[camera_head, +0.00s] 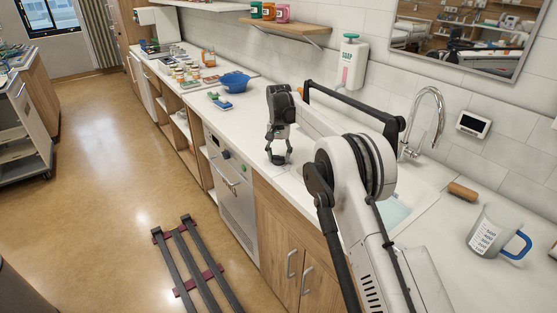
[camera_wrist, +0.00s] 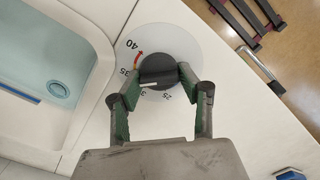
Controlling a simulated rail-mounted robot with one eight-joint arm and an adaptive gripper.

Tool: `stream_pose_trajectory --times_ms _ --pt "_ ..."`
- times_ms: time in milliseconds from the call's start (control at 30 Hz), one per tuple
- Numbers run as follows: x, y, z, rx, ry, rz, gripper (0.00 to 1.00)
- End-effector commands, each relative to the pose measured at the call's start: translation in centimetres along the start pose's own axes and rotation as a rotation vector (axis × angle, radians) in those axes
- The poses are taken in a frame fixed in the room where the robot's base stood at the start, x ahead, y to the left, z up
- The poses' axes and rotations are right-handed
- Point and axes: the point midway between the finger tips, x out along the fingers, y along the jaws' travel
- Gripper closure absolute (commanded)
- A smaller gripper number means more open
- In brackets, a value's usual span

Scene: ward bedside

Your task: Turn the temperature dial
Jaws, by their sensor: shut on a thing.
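The temperature dial is a dark round knob (camera_wrist: 158,70) on a pale round plate (camera_wrist: 190,45) with numbers such as 25, 35 and 40 and a short red arc near 40. A white pointer mark on the knob lies near the partly covered number between 25 and 35. My gripper (camera_wrist: 158,78) is shut around the knob, with a green-padded finger on each side. In the head view my gripper (camera_head: 277,155) points down at the counter, and the dial is mostly hidden beneath it.
The dial sits on the white counter (camera_head: 240,119), beside the sink (camera_head: 398,207). A blue bowl (camera_head: 235,82) is farther left. A measuring jug (camera_head: 492,232) and a brown brush-like object (camera_head: 462,192) are at right.

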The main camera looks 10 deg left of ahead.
Motion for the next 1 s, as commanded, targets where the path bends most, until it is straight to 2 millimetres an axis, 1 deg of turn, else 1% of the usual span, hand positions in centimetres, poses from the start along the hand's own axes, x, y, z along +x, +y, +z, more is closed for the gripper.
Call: stream_pose_trajectory --times_ms 600,800,1000 --pt "0.02 0.24 0.05 0.582 0.001 -0.001 0.89" --pt "0.0 0.3 0.09 0.747 0.001 -0.001 0.89" --pt "-0.03 0.34 0.13 0.871 0.001 -0.001 0.89"
